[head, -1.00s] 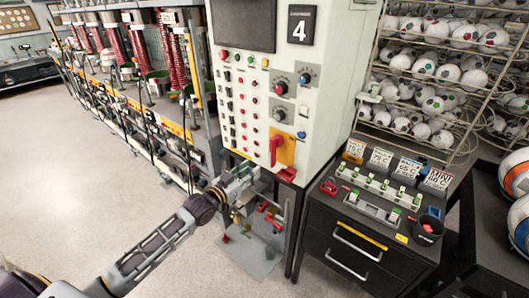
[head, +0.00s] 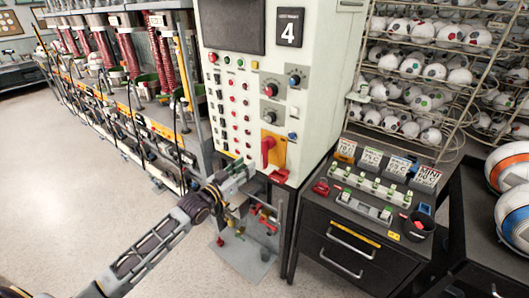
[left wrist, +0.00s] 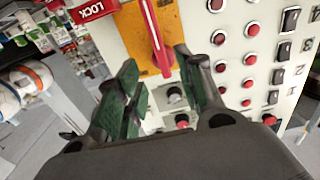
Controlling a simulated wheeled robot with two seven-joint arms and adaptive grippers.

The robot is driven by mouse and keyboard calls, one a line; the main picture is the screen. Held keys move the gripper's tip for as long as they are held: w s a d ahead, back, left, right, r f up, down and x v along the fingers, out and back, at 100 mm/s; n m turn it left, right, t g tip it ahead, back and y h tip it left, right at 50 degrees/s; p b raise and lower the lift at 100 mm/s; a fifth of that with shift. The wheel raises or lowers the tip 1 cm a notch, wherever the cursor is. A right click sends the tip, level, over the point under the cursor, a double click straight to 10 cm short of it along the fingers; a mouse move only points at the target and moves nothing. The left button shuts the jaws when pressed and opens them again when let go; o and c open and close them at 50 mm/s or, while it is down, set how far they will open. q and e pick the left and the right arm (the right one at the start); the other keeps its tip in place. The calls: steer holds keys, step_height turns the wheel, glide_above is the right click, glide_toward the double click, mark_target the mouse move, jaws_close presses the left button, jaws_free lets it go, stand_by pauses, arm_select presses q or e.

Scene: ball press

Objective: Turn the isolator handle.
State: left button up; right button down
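The isolator handle (head: 267,149) is a red lever on a yellow plate (head: 279,150), low on the pale control cabinet front. It points roughly up and down along the panel. In the left wrist view the red handle (left wrist: 157,38) shows beyond my fingers, with the yellow plate (left wrist: 170,30) behind it. My left gripper (head: 250,173) is just below and left of the handle in the head view. Its green-padded fingers (left wrist: 163,92) are spread, with the handle's end seen between them, farther off. I cannot tell any contact. My right gripper is not in view.
Red and black buttons and knobs (head: 270,90) crowd the panel around the handle. A red LOCK tag (left wrist: 92,10) is beside the plate. A dark drawer cabinet (head: 340,235) stands at right, ball racks (head: 420,70) behind it. Open floor (head: 80,190) lies at left.

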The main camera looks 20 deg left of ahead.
mark_target(262, 153)
arm_select(q)
steer(key=shift+p+x, duration=0.9)
steer(key=shift+x, duration=5.15)
steer(key=shift+f, duration=0.1)
jaws_close()
